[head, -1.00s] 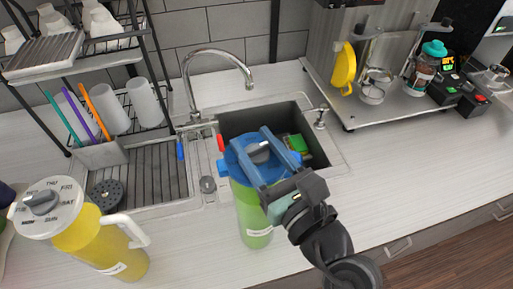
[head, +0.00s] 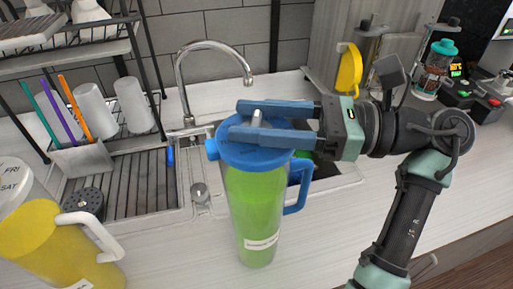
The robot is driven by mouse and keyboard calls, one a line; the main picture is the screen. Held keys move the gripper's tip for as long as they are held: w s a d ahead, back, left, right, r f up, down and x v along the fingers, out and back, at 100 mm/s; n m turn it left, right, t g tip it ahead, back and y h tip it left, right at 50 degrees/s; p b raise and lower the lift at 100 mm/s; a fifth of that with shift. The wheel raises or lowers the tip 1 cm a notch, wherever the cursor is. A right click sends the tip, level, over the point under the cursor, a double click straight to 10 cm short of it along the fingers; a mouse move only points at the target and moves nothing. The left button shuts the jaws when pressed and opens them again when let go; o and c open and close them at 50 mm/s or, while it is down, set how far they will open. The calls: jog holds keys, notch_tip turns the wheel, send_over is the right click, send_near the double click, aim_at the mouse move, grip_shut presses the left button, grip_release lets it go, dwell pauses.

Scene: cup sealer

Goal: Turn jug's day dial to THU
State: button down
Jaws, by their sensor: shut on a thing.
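A clear jug of green liquid (head: 254,208) stands upright on the counter. It has a blue lid (head: 246,155) and a blue handle. A grey dial knob (head: 257,118) rises from the lid. My gripper (head: 238,120) reaches in from the right above the lid, its two blue fingers on either side of the knob, shut on it. The fingers cover much of the lid, and I cannot read any day marks there. A yellow jug (head: 52,243) stands at the left; its white lid (head: 10,185) shows FRI and SAT and is cut by the frame edge.
A sink with a tall faucet (head: 185,75) lies behind the green jug. A drying rack (head: 75,65) with white cups and coloured straws stands at the left. A yellow-handled machine (head: 348,70) stands behind my arm. Counter in front is clear.

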jog(key=n+g+b, duration=0.1)
jog(key=g+b, duration=0.1)
jog(key=f+n+g+b, duration=0.1)
jog(key=g+b, duration=0.1)
jog(key=b, duration=0.1)
jog(key=shift+n+g, duration=0.4)
jog(key=g+b, duration=0.1)
jog(key=n+g+b, duration=0.1)
jog(key=b, duration=0.1)
jog(key=shift+r+n, duration=0.25)
jog(key=shift+n, duration=0.05)
jog(key=shift+r+g+h+b, duration=0.15)
jog(key=shift+g+h+b, duration=0.15)
jog(key=shift+b, duration=0.05)
jog(key=shift+c, duration=1.4)
grip_release()
jog(key=shift+r, duration=0.1)
